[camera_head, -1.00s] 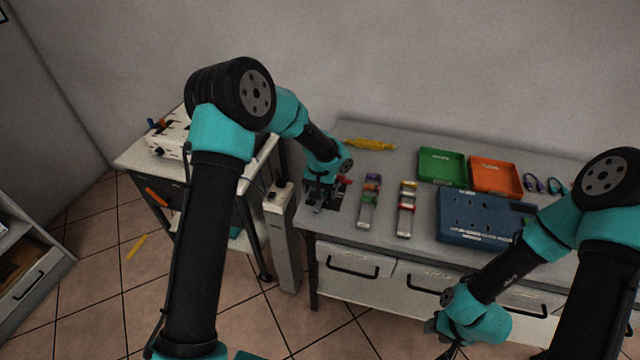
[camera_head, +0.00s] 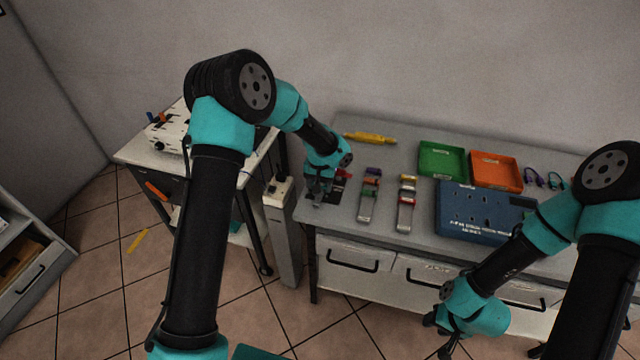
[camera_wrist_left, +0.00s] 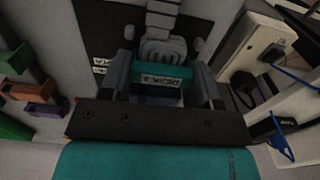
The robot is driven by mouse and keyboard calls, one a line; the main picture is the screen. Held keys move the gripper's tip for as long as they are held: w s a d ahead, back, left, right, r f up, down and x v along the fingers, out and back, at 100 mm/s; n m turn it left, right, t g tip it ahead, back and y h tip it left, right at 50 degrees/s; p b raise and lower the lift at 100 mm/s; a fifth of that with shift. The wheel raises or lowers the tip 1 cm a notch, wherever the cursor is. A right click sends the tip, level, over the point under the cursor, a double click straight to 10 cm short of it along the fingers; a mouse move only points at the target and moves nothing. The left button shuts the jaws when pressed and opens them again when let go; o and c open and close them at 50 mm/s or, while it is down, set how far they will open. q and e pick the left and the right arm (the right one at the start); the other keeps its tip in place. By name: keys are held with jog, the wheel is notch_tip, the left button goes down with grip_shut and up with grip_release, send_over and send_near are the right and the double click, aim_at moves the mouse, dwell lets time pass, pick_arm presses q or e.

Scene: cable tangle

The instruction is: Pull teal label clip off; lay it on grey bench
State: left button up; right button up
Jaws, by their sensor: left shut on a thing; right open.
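The teal label clip (camera_wrist_left: 165,80), with a white printed label on its face, sits between the fingers of my left gripper (camera_wrist_left: 165,92) in the left wrist view. The gripper is shut on it. A grey ribbed part (camera_wrist_left: 163,50) lies right behind the clip; I cannot tell whether they touch. In the head view my left gripper (camera_head: 322,192) is low over the left end of the grey bench (camera_head: 400,150), at a dark mat, and hides the clip. My right gripper (camera_head: 446,338) is open and empty in front of the bench drawers.
Two upright-lying clip strips (camera_head: 367,205) (camera_head: 405,212) are right of the left gripper. A blue socket box (camera_head: 475,213), green tray (camera_head: 442,160), orange tray (camera_head: 495,172) and yellow tool (camera_head: 370,138) are on the bench. A white socket post (camera_head: 280,215) stands left.

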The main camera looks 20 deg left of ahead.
pick_arm(q)
jog(key=shift+c, duration=0.6)
jog(key=shift+r, duration=0.25)
jog(key=shift+r, duration=2.15)
jog(key=s+a+r+m, duration=0.2)
jog(key=s+r+m, duration=0.1)
jog(key=s+r, duration=0.2)
notch_tip(320, 180, up, 2)
jog(key=shift+s+r, duration=0.25)
jog(key=shift+s, duration=0.05)
jog(key=shift+d, duration=0.1)
